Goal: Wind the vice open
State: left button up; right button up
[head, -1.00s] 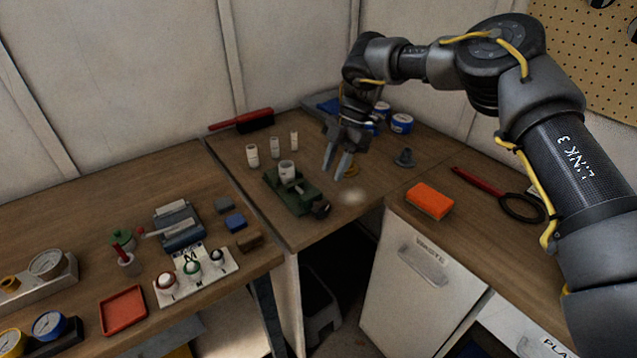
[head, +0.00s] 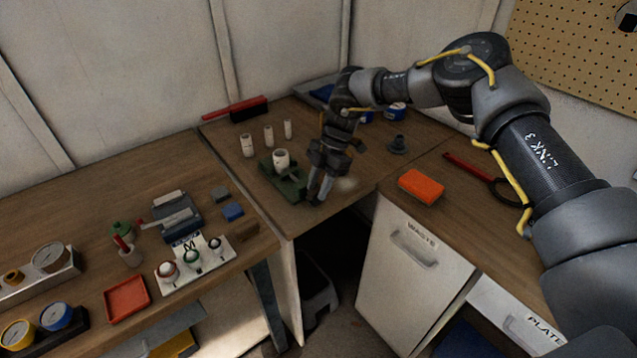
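The green vice (head: 292,189) stands near the front edge of the corner bench, with a white cylinder (head: 282,160) upright at its jaws. My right gripper (head: 318,194) points down at the vice's front right end, where its dark handle is. The fingers largely hide the handle. They look close together, but whether they grip the handle I cannot tell. My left gripper is not in view.
A dark grey knobbed part (head: 398,145) and an orange block (head: 421,186) lie to the right. The left bench holds gauges, a red tray (head: 126,299) and a button panel (head: 195,260).

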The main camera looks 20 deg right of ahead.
jog(key=shift+f, duration=0.15)
jog(key=shift+a, duration=0.1)
grip_shut()
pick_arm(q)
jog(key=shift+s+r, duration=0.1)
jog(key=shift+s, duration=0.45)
pick_arm(e)
jog(key=shift+s+a, duration=0.1)
jog(key=shift+a+t+h+p, duration=0.15)
jog(key=shift+t+h+p, duration=0.25)
jog(key=shift+h, duration=0.3)
jog(key=shift+s+a+t+h, duration=0.2)
jog(key=shift+a+t+h, duration=0.15)
jog(key=shift+h, duration=0.65)
jog(key=shift+s+a+t+h, duration=0.15)
jog(key=shift+t+h, duration=0.1)
jog(key=shift+h, duration=0.25)
jog(key=shift+w+a+t+h, duration=0.1)
jog(key=shift+a+t+h, duration=0.1)
jog(key=shift+h, duration=0.3)
pick_arm(q)
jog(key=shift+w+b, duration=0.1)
jog(key=shift+b, duration=0.35)
pick_arm(e)
jog(key=shift+s+a+f+t+h, duration=0.1)
jog(key=shift+t+h, duration=0.05)
jog(key=shift+h, duration=0.35)
jog(key=shift+s+a+f+t+h, duration=0.1)
jog(key=shift+t+h, duration=0.05)
jog(key=shift+h, duration=0.35)
